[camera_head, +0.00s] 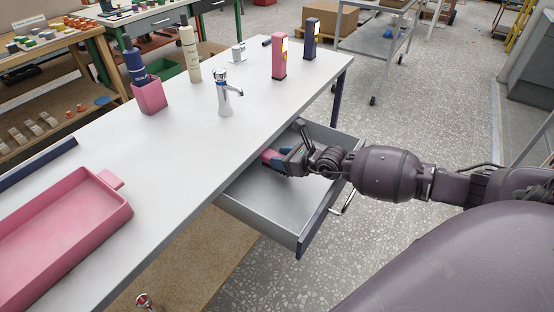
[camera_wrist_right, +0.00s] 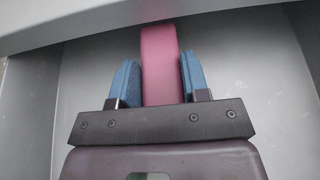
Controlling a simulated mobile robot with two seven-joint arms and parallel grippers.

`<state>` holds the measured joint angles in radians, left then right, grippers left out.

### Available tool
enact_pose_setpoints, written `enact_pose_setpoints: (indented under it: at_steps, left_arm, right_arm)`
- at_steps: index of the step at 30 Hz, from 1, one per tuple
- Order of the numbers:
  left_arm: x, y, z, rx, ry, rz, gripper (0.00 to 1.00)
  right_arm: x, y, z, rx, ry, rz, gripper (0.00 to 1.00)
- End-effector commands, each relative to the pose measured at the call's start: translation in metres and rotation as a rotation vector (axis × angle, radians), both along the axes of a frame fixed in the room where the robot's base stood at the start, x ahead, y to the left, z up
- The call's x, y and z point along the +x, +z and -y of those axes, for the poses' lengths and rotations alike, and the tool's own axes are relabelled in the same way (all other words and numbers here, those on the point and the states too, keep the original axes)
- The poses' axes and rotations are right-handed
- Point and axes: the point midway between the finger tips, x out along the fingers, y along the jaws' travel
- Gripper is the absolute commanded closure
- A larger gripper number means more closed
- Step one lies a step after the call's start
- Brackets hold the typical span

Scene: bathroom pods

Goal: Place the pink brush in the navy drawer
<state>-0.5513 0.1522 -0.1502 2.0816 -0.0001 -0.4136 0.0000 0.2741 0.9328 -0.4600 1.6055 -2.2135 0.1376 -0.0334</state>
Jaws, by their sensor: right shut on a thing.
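The navy drawer (camera_head: 305,241) stands pulled out under the white table, with a grey inside. My right gripper (camera_head: 276,160) is inside the drawer's opening, near the table edge. Its blue fingers are shut on the pink brush (camera_head: 267,156). In the right wrist view the brush (camera_wrist_right: 161,60) is a pink bar between the two fingers (camera_wrist_right: 160,82), its far end hidden under a grey edge. I cannot tell whether the brush touches the drawer floor. My left gripper is not in view.
A pink tray (camera_head: 118,215) lies at left. The drawer's front is clear.

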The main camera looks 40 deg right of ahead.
Motion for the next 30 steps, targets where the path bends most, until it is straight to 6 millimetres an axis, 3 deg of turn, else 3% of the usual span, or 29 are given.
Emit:
enact_pose_setpoints:
  at_steps: [3, 6, 20, 21, 24, 26, 30]
  left_arm:
    - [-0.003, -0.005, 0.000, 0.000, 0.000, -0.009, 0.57]
    - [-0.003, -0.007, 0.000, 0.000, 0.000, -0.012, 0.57]
    - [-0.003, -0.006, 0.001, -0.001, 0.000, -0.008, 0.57]
    - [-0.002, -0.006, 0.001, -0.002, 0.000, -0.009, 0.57]
    - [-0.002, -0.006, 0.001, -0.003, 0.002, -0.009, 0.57]
    - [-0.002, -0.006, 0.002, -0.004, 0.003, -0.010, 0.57]
    - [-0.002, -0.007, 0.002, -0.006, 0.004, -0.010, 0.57]
  right_arm:
    - [0.015, -0.002, -0.007, 0.001, 0.001, 0.000, 0.82]
    - [0.013, -0.013, -0.006, -0.001, 0.000, -0.005, 0.82]
    - [0.013, -0.017, -0.006, 0.001, -0.001, -0.003, 0.82]
    - [0.013, -0.017, -0.006, 0.000, 0.000, -0.002, 0.55]
    - [0.013, -0.016, -0.006, 0.000, 0.000, -0.001, 0.39]
    - [0.013, -0.016, -0.006, 0.000, 0.000, -0.001, 0.32]
    - [0.013, -0.016, -0.006, 0.000, 0.000, -0.001, 0.32]
